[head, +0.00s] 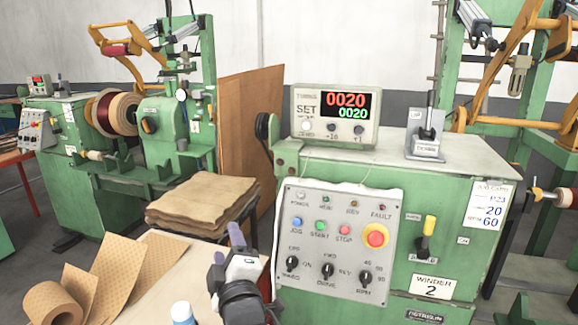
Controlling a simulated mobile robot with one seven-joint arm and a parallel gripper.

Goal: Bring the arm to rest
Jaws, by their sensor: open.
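My gripper (228,246) shows at the bottom, left of centre, on the end of my black and white arm. Its two grey-purple fingers stand apart and point up and away from me. Nothing shows between them.
The green winder (450,270) carries a counter (335,117) reading 0020 twice. Another green machine (165,140) stands behind, left.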

